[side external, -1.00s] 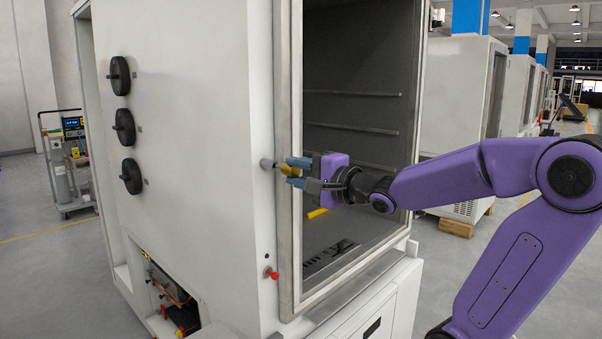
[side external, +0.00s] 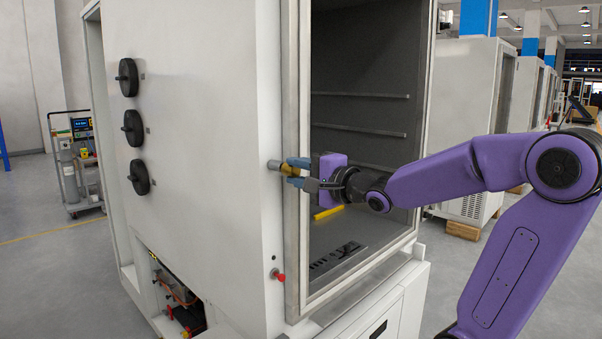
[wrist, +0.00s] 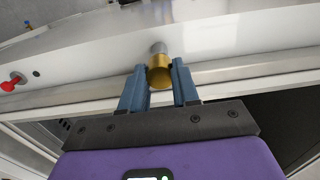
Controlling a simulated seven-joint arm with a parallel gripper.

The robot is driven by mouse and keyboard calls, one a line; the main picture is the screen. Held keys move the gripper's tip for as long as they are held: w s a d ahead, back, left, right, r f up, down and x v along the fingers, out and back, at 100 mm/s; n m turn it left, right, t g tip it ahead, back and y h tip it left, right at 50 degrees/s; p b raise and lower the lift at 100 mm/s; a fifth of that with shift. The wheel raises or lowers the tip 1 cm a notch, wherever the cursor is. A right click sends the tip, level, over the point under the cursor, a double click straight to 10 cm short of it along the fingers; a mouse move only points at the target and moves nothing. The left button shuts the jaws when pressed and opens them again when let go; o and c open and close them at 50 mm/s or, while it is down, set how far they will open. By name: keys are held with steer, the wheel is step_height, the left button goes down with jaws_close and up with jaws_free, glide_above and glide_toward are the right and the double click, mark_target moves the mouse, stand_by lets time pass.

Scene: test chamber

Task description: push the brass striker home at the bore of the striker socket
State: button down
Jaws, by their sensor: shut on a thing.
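The brass striker (wrist: 160,76) is a short gold cylinder between the two blue fingers of my gripper (wrist: 159,86), which is shut on it. In the side view the striker (side external: 287,169) sits at the end of the grey striker socket (side external: 273,165) on the white cabinet's front edge, roughly in line with it. In the wrist view the grey socket (wrist: 158,47) shows just beyond the striker's far end. The two appear to touch, but I cannot tell how deep the striker sits. The bore is hidden. My gripper (side external: 290,168) also shows beside the open doorway.
The chamber's metal door frame (side external: 294,250) stands close to my gripper. A red-handled fitting (side external: 278,275) sticks out below the socket. A yellow bar (side external: 327,212) lies inside the chamber. Black round knobs (side external: 133,128) are on the side wall. The doorway is open.

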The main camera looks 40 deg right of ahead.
steer(key=shift+w, duration=0.45)
steer(key=c, duration=0.8)
jaws_free()
steer(key=shift+o, duration=0.2)
steer(key=s, duration=1.1)
steer(key=shift+s, duration=0.35)
steer(key=shift+s, duration=0.1)
stand_by(0.3)
